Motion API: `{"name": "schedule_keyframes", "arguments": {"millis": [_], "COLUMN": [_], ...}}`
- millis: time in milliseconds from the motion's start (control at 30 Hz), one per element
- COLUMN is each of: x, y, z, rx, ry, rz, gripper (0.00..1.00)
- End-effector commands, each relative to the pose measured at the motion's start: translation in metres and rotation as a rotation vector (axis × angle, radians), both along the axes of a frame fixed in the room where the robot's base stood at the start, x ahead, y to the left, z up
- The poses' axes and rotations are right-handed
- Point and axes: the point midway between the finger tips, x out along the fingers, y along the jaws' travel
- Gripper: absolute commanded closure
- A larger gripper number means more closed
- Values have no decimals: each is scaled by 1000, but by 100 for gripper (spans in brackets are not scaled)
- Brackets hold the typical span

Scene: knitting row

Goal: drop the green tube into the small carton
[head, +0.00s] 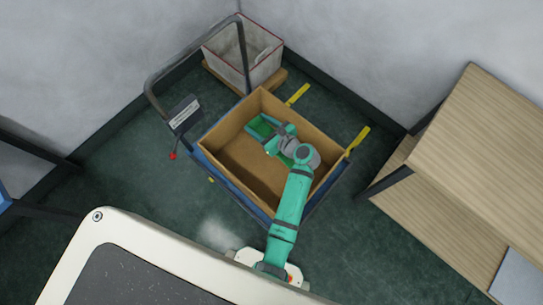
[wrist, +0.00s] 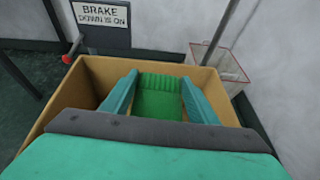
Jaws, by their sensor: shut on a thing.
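The green tube (wrist: 160,98) is held between the two teal fingers of my gripper (wrist: 159,95) in the wrist view, its far end ribbed. In the head view the tube (head: 262,127) shows as a patch of green at my gripper (head: 264,130). The brown open-topped carton (head: 220,168) sits below, and my gripper is within its outline, toward the far side. In the wrist view the carton walls (wrist: 85,90) rise around the fingers. How high the tube is above the carton floor I cannot tell. My arm hides part of the carton's right side.
The carton rides on a blue trolley (head: 230,188) with a grey handle (head: 190,55) and a brake sign (wrist: 102,14). A pale red-rimmed bin (head: 240,60) stands behind. A wooden shelf unit (head: 480,140) is at right. Green floor (head: 120,170) is clear at left.

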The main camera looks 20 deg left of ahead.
Motion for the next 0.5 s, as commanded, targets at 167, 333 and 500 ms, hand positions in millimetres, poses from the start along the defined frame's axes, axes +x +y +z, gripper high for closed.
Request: {"name": "schedule_keyframes", "arguments": {"millis": [167, 333, 500], "x": [0, 0, 1], "y": [0, 0, 0], "z": [-20, -37, -46], "rx": [0, 1, 0], "ry": [3, 1, 0], "rz": [-2, -2, -2], "gripper": [67, 67, 67]}}
